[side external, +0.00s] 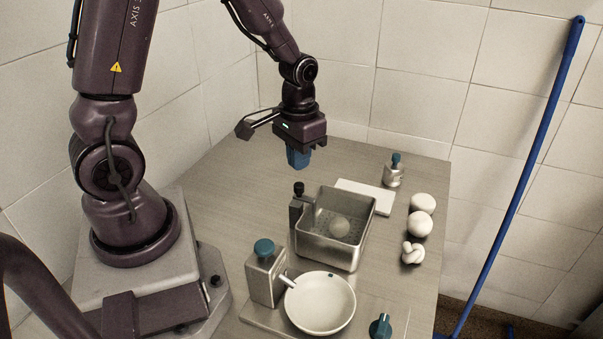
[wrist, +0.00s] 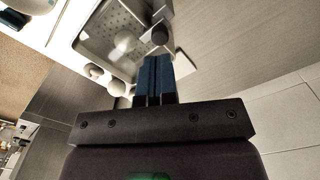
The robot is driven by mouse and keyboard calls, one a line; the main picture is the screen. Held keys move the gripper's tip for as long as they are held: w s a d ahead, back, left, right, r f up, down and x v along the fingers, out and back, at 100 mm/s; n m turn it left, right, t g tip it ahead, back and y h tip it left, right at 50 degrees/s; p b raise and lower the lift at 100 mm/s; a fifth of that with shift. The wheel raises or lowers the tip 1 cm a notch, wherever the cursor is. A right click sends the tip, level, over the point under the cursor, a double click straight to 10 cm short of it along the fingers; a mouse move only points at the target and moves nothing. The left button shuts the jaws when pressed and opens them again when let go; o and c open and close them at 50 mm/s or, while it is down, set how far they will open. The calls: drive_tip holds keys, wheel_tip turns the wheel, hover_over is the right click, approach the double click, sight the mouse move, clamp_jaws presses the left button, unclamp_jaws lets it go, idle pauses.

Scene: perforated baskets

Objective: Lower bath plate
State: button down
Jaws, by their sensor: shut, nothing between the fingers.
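A metal bath (side external: 330,256) stands on the table, and it also shows at the top of the wrist view (wrist: 82,44). A perforated plate (side external: 322,222) is inside it with a pale round ball (side external: 340,228) on it. How high the plate sits is hard to tell. A dark post with a black knob (side external: 298,188) stands at the bath's left back corner; the knob also shows just beyond my fingertips in the wrist view (wrist: 160,34). My gripper (side external: 298,164), with blue fingers, is shut and empty, pointing down in the air above and behind the knob, apart from it.
A white board (side external: 364,195) lies behind the bath. A small metal pot (side external: 393,175) and several white pieces (side external: 420,224) stand on the right. In front are a blue-knobbed metal box (side external: 264,276), a white bowl (side external: 320,306) and a blue knob (side external: 380,326). The back left table is clear.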

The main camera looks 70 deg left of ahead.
drive_tip(key=shift+r, duration=2.45)
drive_tip(key=s+d+r+m+t, duration=0.1)
drive_tip(key=s+d+r+t, duration=0.1)
drive_tip(key=s+d+r, duration=0.2)
drive_tip(key=s+d+r+m+t, duration=0.2)
drive_tip(key=s+d+r+t, duration=0.1)
drive_tip(key=r, duration=0.6)
drive_tip(key=s+d, duration=0.1)
drive_tip(key=s, duration=0.1)
drive_tip(key=shift+s+r+t, duration=0.3)
drive_tip(key=shift+s+r, duration=0.1)
